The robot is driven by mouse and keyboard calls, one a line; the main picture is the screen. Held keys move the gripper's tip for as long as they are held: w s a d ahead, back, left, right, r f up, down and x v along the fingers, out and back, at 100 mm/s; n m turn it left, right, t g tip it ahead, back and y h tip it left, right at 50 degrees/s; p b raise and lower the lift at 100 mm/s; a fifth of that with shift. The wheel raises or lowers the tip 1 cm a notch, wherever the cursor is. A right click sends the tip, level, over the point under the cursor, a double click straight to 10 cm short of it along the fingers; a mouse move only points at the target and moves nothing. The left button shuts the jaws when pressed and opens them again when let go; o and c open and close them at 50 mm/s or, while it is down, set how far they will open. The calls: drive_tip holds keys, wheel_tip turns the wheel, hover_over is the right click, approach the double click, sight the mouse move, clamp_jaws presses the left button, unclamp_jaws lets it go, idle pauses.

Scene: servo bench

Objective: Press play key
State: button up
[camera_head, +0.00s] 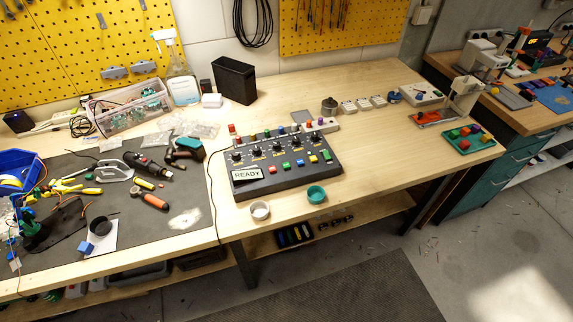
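A dark control box (284,182) sits on the wooden bench near its front edge. A light panel (247,174) at its front left reads READY. Along its front is a row of small coloured keys, among them a red key (272,169), a blue key (286,165), and a green key (326,156) at the right end. Black knobs (263,147) stand in a row behind them. No play mark is readable, so I cannot tell which key is play. My gripper is not in view.
Tools lie on the grey mat (180,240) at left. Bare wood (385,150) lies to the right.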

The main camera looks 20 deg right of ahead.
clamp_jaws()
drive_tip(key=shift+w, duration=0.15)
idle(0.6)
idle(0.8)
